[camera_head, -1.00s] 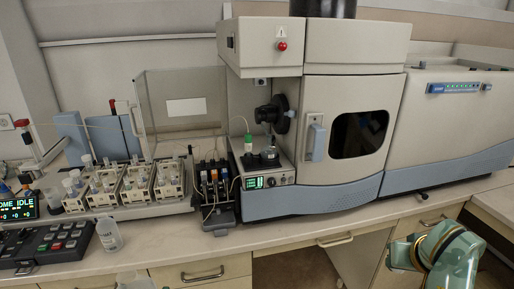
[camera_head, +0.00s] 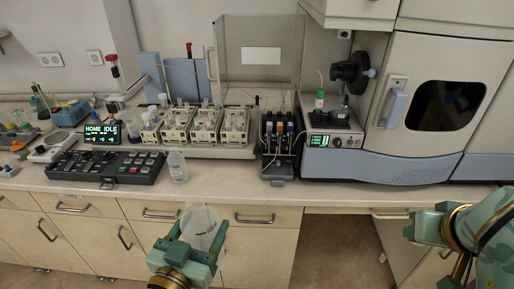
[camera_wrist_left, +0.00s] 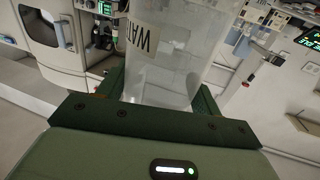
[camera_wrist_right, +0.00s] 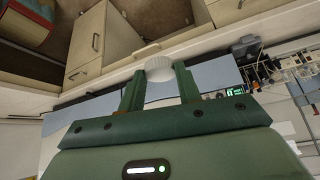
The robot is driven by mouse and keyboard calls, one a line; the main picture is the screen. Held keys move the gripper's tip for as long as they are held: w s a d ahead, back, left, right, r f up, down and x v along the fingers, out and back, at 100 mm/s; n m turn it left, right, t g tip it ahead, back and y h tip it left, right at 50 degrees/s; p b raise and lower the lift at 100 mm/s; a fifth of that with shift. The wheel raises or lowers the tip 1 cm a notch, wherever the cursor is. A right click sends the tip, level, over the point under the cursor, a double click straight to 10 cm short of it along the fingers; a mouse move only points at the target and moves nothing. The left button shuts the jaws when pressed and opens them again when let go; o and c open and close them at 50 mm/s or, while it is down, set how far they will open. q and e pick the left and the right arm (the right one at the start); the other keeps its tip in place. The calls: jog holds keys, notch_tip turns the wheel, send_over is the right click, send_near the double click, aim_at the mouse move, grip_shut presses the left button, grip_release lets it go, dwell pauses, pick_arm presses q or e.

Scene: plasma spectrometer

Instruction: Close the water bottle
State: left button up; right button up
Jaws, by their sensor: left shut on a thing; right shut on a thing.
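A clear water bottle (camera_head: 200,226) is in my left gripper (camera_head: 190,256), in front of the bench's front edge. In the left wrist view the bottle (camera_wrist_left: 165,60) fills the space between the fingers, and part of a "WATER" label shows. Its top is outside that view, and I cannot make out its mouth in the head view. My right gripper (camera_wrist_right: 160,90) is shut on a white ridged cap (camera_wrist_right: 159,68), seen in the right wrist view. The cap is apart from the bottle. In the head view my right arm is at the far right.
Another clear bottle (camera_head: 177,167) stands on the bench near its front edge, beside a black keypad (camera_head: 105,168). Sample racks (camera_head: 206,125), a pump unit (camera_head: 282,145) and the large spectrometer (camera_head: 425,100) stand behind. Drawers (camera_head: 160,213) line the bench front.

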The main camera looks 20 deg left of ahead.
pick_arm(q)
jog(key=shift+d+r, duration=0.1)
jog(key=w+d+m+g+h, duration=0.2)
jog(key=d+m+h, duration=0.2)
jog(key=d, duration=0.3)
jog(key=w+d+m+g+h, duration=0.2)
jog(key=w+d+m+h, duration=0.1)
jog(key=d+h, duration=0.4)
jog(key=shift+w+d+r+m+h, duration=0.3)
jog(key=shift+d+r+m, duration=0.15)
jog(key=shift+d+m, duration=0.1)
pick_arm(e)
jog(key=shift+w+d+r, duration=0.1)
jog(key=shift+w+r, duration=0.05)
jog(key=shift+r, duration=0.15)
jog(key=w+a+r+n+g+y, duration=0.1)
jog(key=w+a+r+n+y, duration=0.3)
jog(key=a+r, duration=0.9)
jog(key=s+a+n+g, duration=0.2)
jog(key=s+a+n, duration=0.1)
jog(key=a+n, duration=0.2)
jog(key=s+a+r+n+g+y, duration=0.1)
jog(key=s+a+n, duration=0.2)
jog(key=a+n, duration=0.2)
jog(key=shift+s+a+r+n+g+y, duration=0.3)
jog(key=shift+a+g, duration=0.1)
jog(key=shift+a, duration=0.7)
